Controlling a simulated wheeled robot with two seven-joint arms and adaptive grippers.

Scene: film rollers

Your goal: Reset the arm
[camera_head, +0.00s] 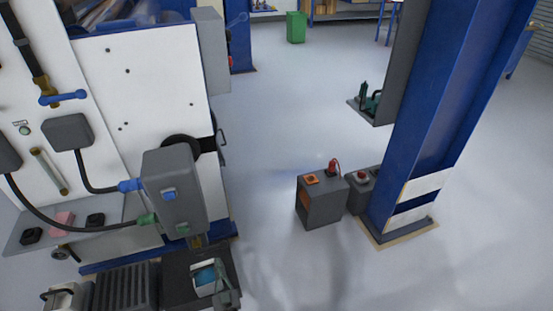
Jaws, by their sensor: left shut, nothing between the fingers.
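My right gripper is not in view.
A large white machine (160,80) with a grey control box (173,190) and cables fills the left.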

